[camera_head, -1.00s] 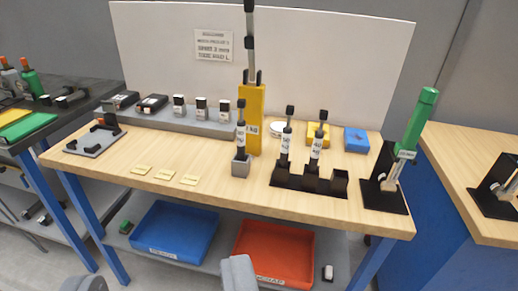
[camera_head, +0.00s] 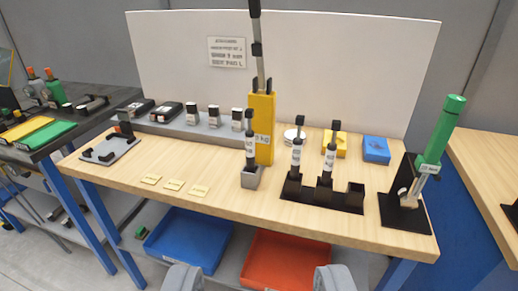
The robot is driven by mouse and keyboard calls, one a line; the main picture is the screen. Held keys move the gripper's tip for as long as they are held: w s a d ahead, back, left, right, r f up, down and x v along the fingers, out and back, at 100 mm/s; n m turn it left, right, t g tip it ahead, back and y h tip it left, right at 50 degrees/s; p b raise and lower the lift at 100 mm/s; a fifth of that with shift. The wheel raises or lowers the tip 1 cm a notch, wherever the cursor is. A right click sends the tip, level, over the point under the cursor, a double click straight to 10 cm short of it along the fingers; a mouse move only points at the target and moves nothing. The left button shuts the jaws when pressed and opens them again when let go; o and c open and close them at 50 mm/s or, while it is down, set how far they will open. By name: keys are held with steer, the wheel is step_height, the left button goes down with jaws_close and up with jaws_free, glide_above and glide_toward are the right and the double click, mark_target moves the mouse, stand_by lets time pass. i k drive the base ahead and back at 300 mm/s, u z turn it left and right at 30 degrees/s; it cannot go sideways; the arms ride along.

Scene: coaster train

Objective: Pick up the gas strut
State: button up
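Three slim upright parts with black tops and white labelled bodies look like gas struts. One strut (camera_head: 250,150) stands in a small grey holder (camera_head: 251,179). Two more, a left strut (camera_head: 296,156) and a right strut (camera_head: 328,162), stand in a black rack (camera_head: 320,198). The rack's right-hand socket looks empty. I cannot tell which strut the task means, and the labels are too small to read. My gripper (camera_head: 259,279) shows at the bottom edge as two grey fingers, wide apart with nothing between them. It is in front of the bench, apart from all struts.
A tall yellow block (camera_head: 263,120) holding an upright grey bar stands behind the struts. A green cylinder (camera_head: 441,128) leans in a black stand (camera_head: 405,217) at right. Blue (camera_head: 190,240) and red (camera_head: 276,262) bins sit below. The wooden benchtop (camera_head: 225,192) has clear room in front.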

mark_target(249, 113)
steer(key=i, duration=0.9)
steer(key=u, duration=0.05)
